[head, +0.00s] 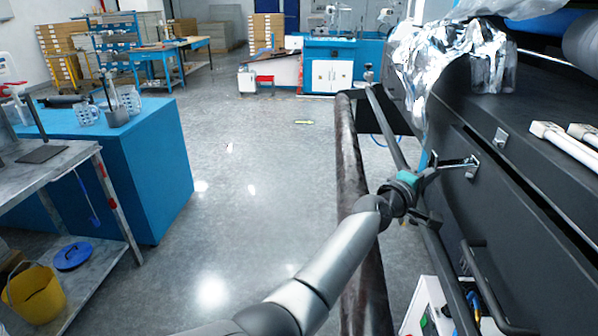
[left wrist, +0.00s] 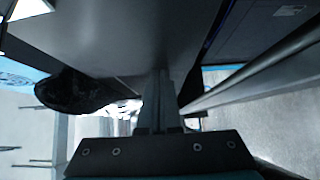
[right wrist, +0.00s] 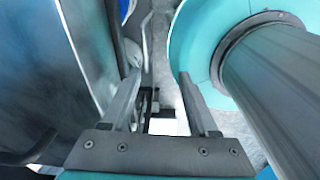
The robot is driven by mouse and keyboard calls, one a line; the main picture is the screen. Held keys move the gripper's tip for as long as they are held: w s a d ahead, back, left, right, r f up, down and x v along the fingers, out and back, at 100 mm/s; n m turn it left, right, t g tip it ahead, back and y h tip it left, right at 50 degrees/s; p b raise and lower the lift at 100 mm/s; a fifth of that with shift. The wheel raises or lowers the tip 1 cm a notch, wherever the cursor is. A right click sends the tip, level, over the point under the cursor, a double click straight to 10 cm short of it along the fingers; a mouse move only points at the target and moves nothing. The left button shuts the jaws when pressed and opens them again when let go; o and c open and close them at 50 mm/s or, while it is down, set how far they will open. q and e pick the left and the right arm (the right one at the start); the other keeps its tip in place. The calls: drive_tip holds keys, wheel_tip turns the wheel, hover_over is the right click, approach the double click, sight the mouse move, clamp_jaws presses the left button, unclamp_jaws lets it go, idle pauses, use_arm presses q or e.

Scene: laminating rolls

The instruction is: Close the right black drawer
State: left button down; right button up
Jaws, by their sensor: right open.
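The black drawer front (head: 490,215) is a long dark panel on the machine at the right of the head view. A dark bar handle (head: 478,268) shows low on it. How far it stands open cannot be told. My left gripper (head: 455,164) points at the panel, its tip at or very near a small silver plate. In the left wrist view its fingers (left wrist: 158,100) are together with nothing seen between them. My right gripper (right wrist: 157,70) is open and empty in the right wrist view, beside a dark panel (right wrist: 60,60); I cannot clearly make it out in the head view.
A long dark roller (head: 350,170) and a metal bar run along the machine's front. Silver foil (head: 440,60) hangs above. A blue cabinet (head: 150,170) and a shelf with a yellow bucket (head: 35,295) stand left. The floor between is clear.

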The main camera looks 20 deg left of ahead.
sight(445, 176)
use_arm(q)
drive_tip(key=d, duration=0.1)
drive_tip(key=w+d, duration=0.1)
drive_tip(key=d, duration=0.1)
drive_tip(key=shift+b, duration=0.4)
drive_tip(key=shift+d, duration=0.2)
use_arm(e)
drive_tip(key=shift+a+f, duration=0.55)
drive_tip(key=shift+a, duration=0.05)
use_arm(q)
drive_tip(key=shift+d+r, duration=0.1)
drive_tip(key=shift+r, duration=0.05)
use_arm(e)
drive_tip(key=shift+d, duration=0.1)
drive_tip(key=shift+d, duration=0.15)
